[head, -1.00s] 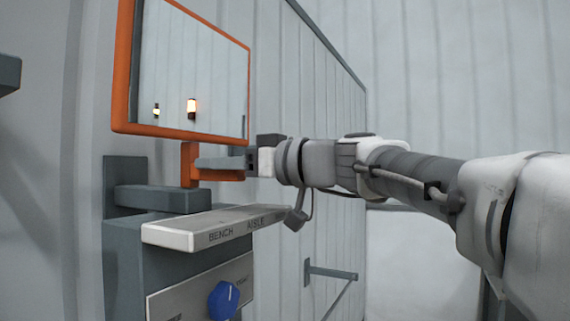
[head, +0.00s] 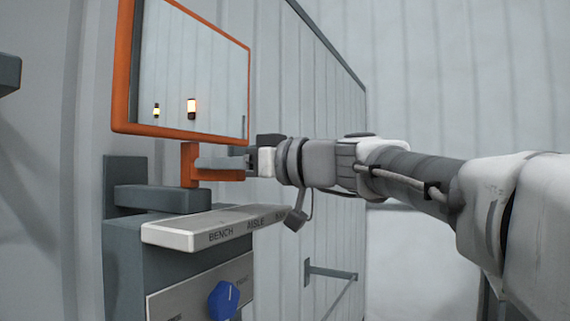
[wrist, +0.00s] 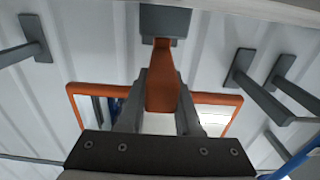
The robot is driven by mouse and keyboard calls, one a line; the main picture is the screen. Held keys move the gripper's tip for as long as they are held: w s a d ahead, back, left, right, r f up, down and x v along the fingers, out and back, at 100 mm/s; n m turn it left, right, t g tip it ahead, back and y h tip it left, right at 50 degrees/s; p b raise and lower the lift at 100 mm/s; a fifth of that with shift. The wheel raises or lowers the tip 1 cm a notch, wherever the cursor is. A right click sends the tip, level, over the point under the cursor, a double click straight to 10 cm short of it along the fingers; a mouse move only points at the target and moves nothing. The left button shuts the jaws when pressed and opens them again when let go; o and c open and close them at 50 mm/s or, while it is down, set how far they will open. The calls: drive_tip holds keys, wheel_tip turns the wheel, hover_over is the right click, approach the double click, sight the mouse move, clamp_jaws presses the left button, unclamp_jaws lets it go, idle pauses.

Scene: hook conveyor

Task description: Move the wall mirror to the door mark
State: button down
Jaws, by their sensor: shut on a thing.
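The wall mirror (head: 190,70) has an orange frame and hangs at the upper left in the head view. Its orange handle (head: 188,165) bends below the frame, above a grey bracket (head: 162,199). My gripper (head: 220,164) is shut on the handle. In the wrist view the orange handle (wrist: 162,90) stands between my gripper's fingers (wrist: 162,105), with the mirror frame (wrist: 92,88) behind. A pale label strip (head: 195,236) reads BENCH and AISLE. Lettering farther right on it is only partly legible, so I cannot make out the door mark.
A blue knob (head: 223,300) sits on a plate below the strip. A grey wall bracket (head: 330,271) juts out right of it, and another (head: 8,73) is at the left edge. Several grey wall brackets (wrist: 268,95) flank the mirror in the wrist view.

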drive_tip(key=shift+w, duration=0.1)
drive_tip(key=shift+w+d+n+g+y+b, duration=0.15)
drive_tip(key=shift+w+n+g+y+b, duration=0.15)
drive_tip(key=shift+n+g, duration=0.35)
drive_tip(key=shift+w+d+n+g+y+b, duration=0.1)
drive_tip(key=shift+w+n+g+y+b, duration=0.2)
drive_tip(key=shift+g, duration=0.55)
drive_tip(key=n+g, duration=0.1)
drive_tip(key=w+n+g+p, duration=0.1)
drive_tip(key=g, duration=0.1)
drive_tip(key=shift+r, duration=0.1)
drive_tip(key=shift+w+n+g+p, duration=0.3)
drive_tip(key=shift+n+g, duration=0.2)
drive_tip(key=shift+g, duration=0.25)
drive_tip(key=shift+w+n+g+p, duration=0.15)
drive_tip(key=shift+n+g+p, duration=0.25)
drive_tip(key=shift+g, duration=0.35)
drive_tip(key=c, duration=0.6)
unclamp_jaws()
drive_tip(key=shift+d, duration=0.1)
